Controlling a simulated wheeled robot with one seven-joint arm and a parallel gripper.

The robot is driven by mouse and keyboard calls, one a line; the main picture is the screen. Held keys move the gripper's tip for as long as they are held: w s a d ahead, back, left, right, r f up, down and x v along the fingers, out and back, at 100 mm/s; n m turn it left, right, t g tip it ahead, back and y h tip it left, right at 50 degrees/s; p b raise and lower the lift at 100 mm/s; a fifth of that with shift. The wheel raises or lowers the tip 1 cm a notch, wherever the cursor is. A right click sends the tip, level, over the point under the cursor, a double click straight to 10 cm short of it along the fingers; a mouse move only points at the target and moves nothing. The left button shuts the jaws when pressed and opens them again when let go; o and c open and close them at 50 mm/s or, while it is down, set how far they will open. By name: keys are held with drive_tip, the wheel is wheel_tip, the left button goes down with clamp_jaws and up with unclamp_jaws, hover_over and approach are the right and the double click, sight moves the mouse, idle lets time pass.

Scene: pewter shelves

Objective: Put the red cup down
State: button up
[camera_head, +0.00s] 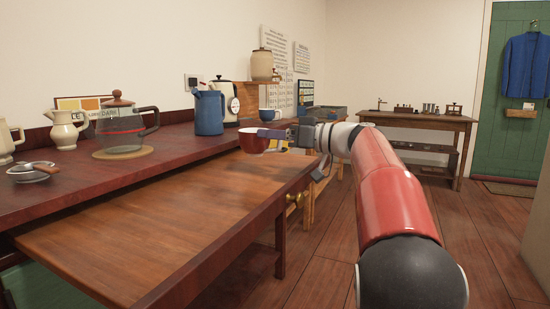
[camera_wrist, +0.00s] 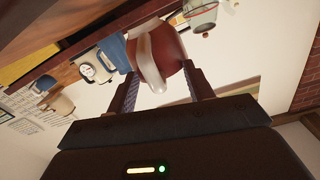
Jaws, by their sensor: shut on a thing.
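The red cup (camera_head: 252,141) is in my gripper (camera_head: 270,138), near the right end of the dark red worktop (camera_head: 180,147). My gripper is shut on the cup, reaching it from the right. The cup looks upright in the head view; I cannot tell whether its base touches the worktop. In the wrist view the red cup (camera_wrist: 170,48) sits between the two fingers of my gripper (camera_wrist: 160,78), with a pale curved band, apparently its handle, facing the camera. The fingers hide part of its sides.
A glass pot (camera_head: 120,130), cream jug (camera_head: 66,130) and small pan (camera_head: 32,172) are left. A bare brown board (camera_head: 150,235) juts out in front. Worktop between is clear.

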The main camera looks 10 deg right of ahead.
drive_tip(key=shift+f+b, duration=0.4)
drive_tip(key=shift+f, duration=1.45)
drive_tip(key=shift+f, duration=0.15)
drive_tip(key=o, duration=1.2)
drive_tip(key=shift+r, duration=0.25)
drive_tip(key=v, duration=1.2)
drive_tip(key=shift+f, duration=0.1)
